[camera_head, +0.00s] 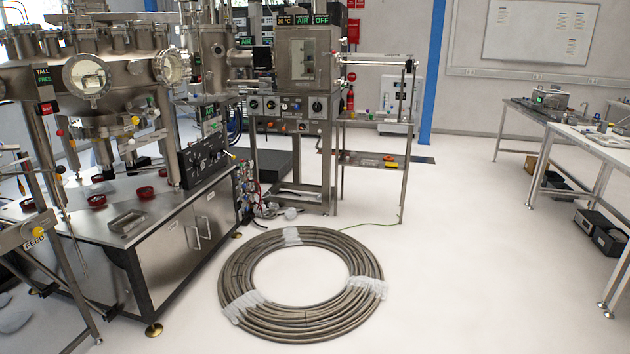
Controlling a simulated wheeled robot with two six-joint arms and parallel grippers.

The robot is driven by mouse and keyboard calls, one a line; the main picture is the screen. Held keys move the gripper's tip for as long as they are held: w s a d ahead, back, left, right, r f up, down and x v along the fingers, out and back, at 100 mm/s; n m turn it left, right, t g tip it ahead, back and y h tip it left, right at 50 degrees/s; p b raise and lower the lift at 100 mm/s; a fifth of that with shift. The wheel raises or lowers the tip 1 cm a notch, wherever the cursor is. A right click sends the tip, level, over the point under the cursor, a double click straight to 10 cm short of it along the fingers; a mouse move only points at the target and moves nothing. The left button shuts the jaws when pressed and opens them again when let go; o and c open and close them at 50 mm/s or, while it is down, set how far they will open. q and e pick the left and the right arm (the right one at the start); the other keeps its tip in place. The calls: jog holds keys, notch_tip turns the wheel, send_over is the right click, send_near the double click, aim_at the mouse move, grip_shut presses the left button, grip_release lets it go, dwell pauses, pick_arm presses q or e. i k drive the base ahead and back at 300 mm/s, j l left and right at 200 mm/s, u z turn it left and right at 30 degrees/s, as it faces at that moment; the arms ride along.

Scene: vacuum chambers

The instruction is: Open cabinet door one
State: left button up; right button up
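A steel cabinet (178,255) stands under the large vacuum chamber at the left. Its front faces right and has two door panels, both looking shut. Two upright bar handles sit side by side near the middle: the nearer handle (195,238) and the farther handle (206,228). I cannot read any number on the doors. Neither of my grippers shows in the head view.
A large coil of grey hose (240,318) lies on the floor in front of the cabinet. A steel frame with a small chamber (306,58) stands behind it. Workbenches (580,140) stand at the right.

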aim_at(167, 257)
jog(key=i+u, duration=0.2)
jog(key=i, duration=0.3)
jog(key=i+u, duration=0.2)
jog(key=i, duration=0.35)
jog(key=i+l+u, duration=0.2)
jog(key=i, duration=0.3)
jog(key=i+l+u, duration=0.2)
jog(key=i, duration=0.3)
